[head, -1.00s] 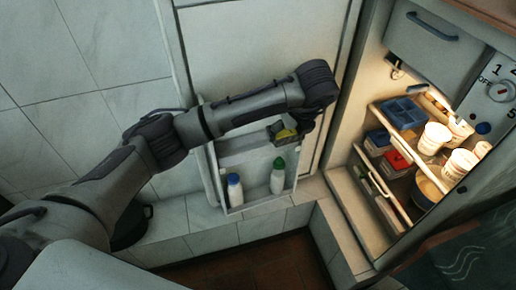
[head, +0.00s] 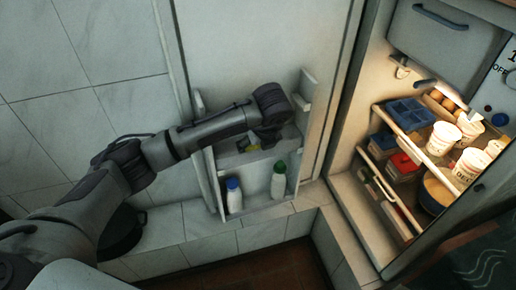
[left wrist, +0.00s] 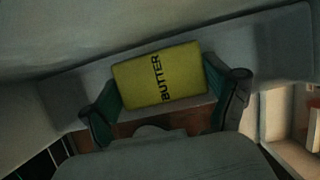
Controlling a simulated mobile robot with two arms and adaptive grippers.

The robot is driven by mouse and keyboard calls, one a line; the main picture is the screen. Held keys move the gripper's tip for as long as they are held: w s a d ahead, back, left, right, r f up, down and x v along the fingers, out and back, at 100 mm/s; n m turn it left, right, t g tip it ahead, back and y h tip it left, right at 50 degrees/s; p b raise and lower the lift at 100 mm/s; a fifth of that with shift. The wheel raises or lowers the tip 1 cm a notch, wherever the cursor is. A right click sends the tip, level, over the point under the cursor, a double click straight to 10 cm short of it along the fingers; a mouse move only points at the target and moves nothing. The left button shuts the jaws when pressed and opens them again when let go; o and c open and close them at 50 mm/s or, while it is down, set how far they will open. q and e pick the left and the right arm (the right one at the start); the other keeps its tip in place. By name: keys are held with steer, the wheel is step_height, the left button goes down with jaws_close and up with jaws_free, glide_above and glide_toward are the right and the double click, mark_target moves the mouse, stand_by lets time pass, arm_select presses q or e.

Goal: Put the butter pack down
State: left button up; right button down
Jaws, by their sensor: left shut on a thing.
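The butter pack (left wrist: 158,76) is a yellow block with the word BUTTER, seen large in the left wrist view. My left gripper (left wrist: 165,98) is shut on it, with a finger at each side. The gripper is at the upper shelf (head: 228,159) of the open fridge door. I cannot tell whether the pack touches the shelf. My right gripper is not in view.
A blue-capped bottle (head: 234,196) and a green-capped bottle (head: 278,182) stand in the lower door shelf. The lit fridge at right holds a blue tray (head: 408,114), white tubs (head: 443,139), a red-lidded box (head: 403,166) and a pot (head: 436,193).

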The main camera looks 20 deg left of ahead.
arm_select(q)
steer(key=o, duration=1.2)
